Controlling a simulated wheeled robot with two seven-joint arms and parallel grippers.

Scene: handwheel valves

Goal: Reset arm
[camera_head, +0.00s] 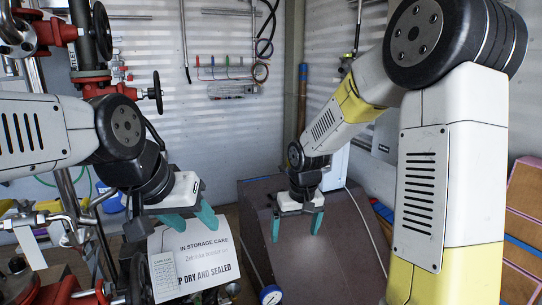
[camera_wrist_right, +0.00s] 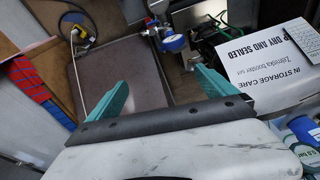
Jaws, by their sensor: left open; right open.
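My left gripper (camera_head: 189,221) is open and empty in the head view, its teal fingers in front of a white paper sign (camera_head: 200,262). My right gripper (camera_head: 298,226) is open and empty, pointing down over a dark brown panel (camera_head: 345,230). Its teal fingers also show in the right wrist view (camera_wrist_right: 158,92), apart from each other with nothing between them. Black handwheels stand at the left of the head view; one handwheel (camera_head: 156,92) sits on a red valve (camera_head: 105,90). Neither gripper touches a handwheel that I can see.
Red valves and pipes crowd the left side. A pressure gauge (camera_head: 270,295) stands at the bottom centre, and the wrist view shows a gauge (camera_wrist_right: 172,42) near a hose. Wooden boxes (camera_head: 525,205) line the right edge. Tools hang on the corrugated back wall (camera_head: 245,125).

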